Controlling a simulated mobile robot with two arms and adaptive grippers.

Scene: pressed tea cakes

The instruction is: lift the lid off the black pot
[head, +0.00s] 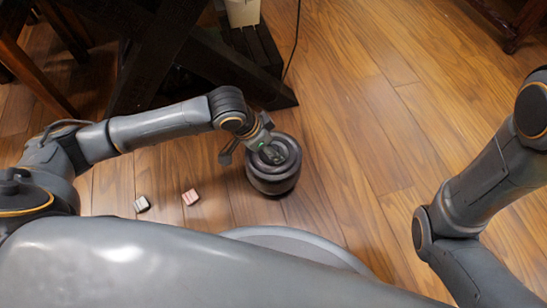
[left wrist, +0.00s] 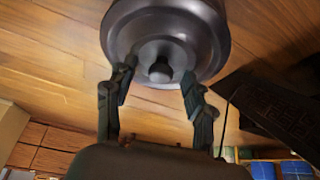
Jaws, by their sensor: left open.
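The black pot (head: 272,185) stands upright on the wooden floor with its round lid (head: 289,152) on top. In the left wrist view the lid (left wrist: 205,40) shows concentric rings and a dark central knob (left wrist: 160,73). My left gripper (head: 254,152) is over the pot and hides part of the lid in the head view. In the left wrist view the left gripper (left wrist: 158,85) is open and empty, with its fingers on either side of the knob. I cannot tell how far above the lid the fingertips are. My right arm is at the right, its gripper out of view.
Two small blocks, one whitish (head: 142,204) and one red-and-white (head: 190,197), lie on the floor left of the pot. A dark wooden stand (head: 150,62) and a pale container (head: 242,12) are behind. The floor right of the pot is clear.

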